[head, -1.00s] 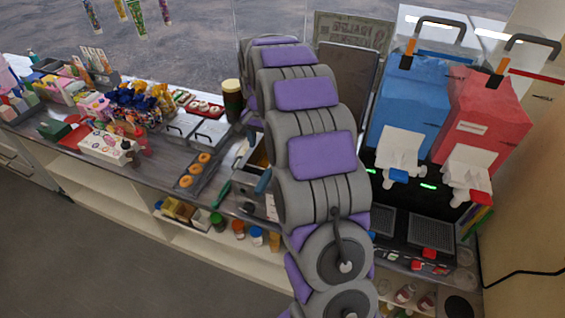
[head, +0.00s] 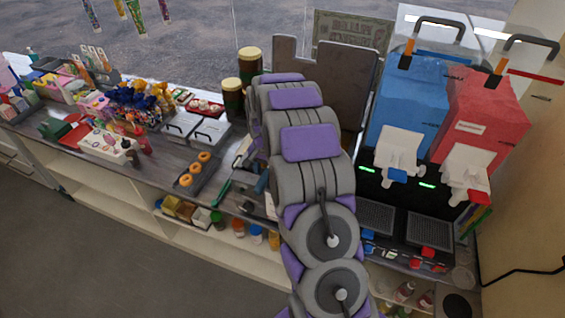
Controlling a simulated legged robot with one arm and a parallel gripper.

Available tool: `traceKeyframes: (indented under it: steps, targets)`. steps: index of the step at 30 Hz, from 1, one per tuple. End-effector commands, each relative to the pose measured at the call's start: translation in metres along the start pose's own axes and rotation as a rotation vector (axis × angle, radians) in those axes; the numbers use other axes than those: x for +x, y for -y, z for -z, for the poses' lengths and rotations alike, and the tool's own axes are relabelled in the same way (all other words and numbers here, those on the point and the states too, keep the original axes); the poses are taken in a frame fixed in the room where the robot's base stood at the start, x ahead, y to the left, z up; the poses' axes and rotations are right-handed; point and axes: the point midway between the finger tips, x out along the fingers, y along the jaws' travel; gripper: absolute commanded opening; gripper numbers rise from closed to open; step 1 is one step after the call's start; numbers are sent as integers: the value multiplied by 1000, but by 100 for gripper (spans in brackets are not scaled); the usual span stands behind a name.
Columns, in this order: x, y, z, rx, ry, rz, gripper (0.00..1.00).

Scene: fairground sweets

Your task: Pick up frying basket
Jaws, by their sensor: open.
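I cannot make out the frying basket; my arm covers the middle of the counter where it may stand. A strip of a metal-edged appliance (head: 243,152) shows just left of my arm, but I cannot tell what it holds. My arm rises from the bottom centre and reaches away over the counter. My gripper is hidden behind my own arm links, so its fingers and its distance to anything do not show.
Left of my arm are a doughnut tray (head: 184,181), white lidded containers (head: 211,132) and two dark jars (head: 232,99). A dark upright panel (head: 345,90) stands behind. Blue (head: 410,105) and red (head: 485,115) drink machines stand right. Floor at lower left is clear.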

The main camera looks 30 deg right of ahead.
Motion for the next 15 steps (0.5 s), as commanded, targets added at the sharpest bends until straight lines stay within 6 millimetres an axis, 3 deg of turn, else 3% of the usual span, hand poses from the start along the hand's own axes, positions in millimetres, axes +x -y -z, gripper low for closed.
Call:
traceKeyframes:
  steps: [6, 12, 15]
  targets:
    - [28, -2, -1, 0, 6, -4, 57]
    - [29, -2, 0, 0, 3, -3, 57]
    - [29, -2, 0, 0, 3, -3, 49]
